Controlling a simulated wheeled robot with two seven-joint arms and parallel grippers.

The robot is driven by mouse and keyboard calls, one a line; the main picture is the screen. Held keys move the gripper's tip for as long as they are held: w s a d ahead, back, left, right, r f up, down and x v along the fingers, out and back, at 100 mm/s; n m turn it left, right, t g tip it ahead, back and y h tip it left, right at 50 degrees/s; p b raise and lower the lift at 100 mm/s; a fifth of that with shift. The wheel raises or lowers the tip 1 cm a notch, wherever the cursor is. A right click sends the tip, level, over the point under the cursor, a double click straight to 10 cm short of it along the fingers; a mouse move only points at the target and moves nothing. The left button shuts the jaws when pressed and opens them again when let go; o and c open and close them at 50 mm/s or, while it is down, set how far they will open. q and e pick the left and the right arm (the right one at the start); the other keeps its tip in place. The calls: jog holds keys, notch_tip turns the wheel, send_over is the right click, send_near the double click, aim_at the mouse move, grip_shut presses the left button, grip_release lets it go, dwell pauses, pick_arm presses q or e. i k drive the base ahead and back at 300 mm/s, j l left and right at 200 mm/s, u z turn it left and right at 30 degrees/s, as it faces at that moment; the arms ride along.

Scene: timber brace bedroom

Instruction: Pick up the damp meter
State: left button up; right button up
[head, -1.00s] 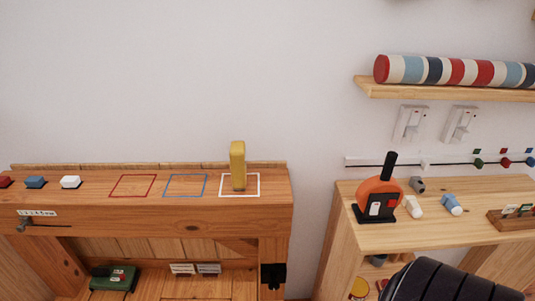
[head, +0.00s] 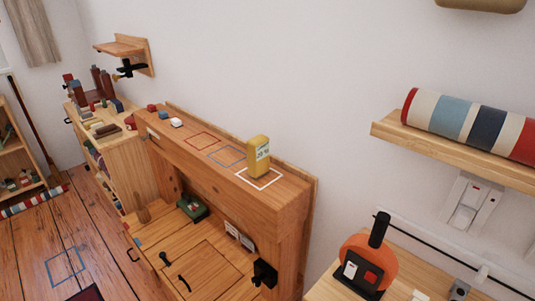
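A yellow upright device with a small pale display, which looks like the damp meter (head: 257,160), stands on the wooden ledge (head: 283,207). Its base is inside the white square outline (head: 260,184) near the ledge's right end. Neither of my grippers shows in the head view, and nothing touches the yellow device.
Red (head: 202,141) and blue (head: 226,157) outlines and small blocks lie along the ledge. An orange and black device (head: 367,257) stands on the right cabinet. A shelf with a striped roll (head: 468,122) juts out above. Open floor (head: 38,245) lies at lower left.

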aim_at(259, 146)
jog(key=z, duration=0.55)
jog(key=j+z, duration=0.7)
jog(key=j, duration=0.25)
jog(key=j+z, duration=0.35)
jog(key=j, duration=0.15)
jog(key=k, duration=0.05)
